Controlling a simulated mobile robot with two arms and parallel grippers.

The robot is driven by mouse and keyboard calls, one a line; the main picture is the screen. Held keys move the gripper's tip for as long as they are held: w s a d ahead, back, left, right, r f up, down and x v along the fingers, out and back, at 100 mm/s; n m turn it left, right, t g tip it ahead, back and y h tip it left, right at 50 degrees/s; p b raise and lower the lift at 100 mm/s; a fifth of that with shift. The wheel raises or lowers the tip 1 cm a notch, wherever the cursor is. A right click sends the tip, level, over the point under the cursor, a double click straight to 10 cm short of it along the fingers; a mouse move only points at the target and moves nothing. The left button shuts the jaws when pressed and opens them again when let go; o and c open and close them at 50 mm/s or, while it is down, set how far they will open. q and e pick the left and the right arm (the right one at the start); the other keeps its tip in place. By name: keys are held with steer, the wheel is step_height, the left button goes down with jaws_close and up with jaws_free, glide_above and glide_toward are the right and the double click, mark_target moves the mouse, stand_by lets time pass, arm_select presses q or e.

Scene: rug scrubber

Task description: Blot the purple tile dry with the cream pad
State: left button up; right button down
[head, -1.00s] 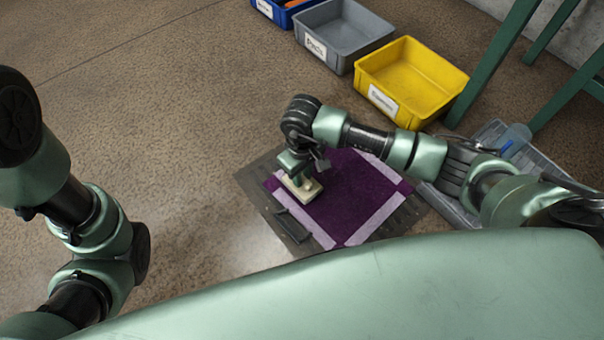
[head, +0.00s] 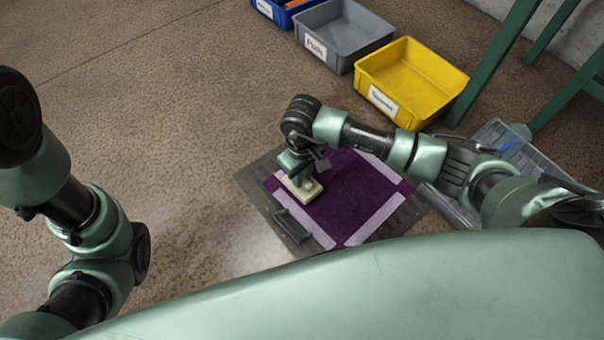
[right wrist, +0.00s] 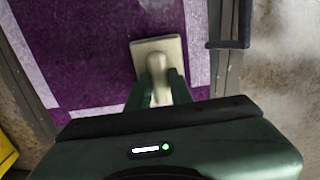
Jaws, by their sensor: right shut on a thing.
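The purple tile (head: 345,200) lies flat on a dark base plate on the floor, with pale strips along its edges. It also shows in the right wrist view (right wrist: 85,50). The cream pad (head: 311,191) is at the tile's left corner, and in the right wrist view the pad (right wrist: 147,46) lies over the purple close to a pale strip. My right gripper (head: 297,176) is shut on the pad's handle; its fingers (right wrist: 160,95) flank the handle in the right wrist view. Whether the pad presses on the tile is hard to tell. My left gripper is out of view.
A dark handle-like bar (head: 292,226) sits on the base plate (head: 262,200) near its front left edge. A yellow bin (head: 440,76), a grey bin (head: 350,32) and a blue bin (head: 262,9) stand behind. A clear-lidded grey box (head: 545,170) is at right. Floor at left is clear.

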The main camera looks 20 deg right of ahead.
stand_by(0.4)
steer(key=shift+r+p, duration=1.65)
steer(key=shift+r, duration=0.6)
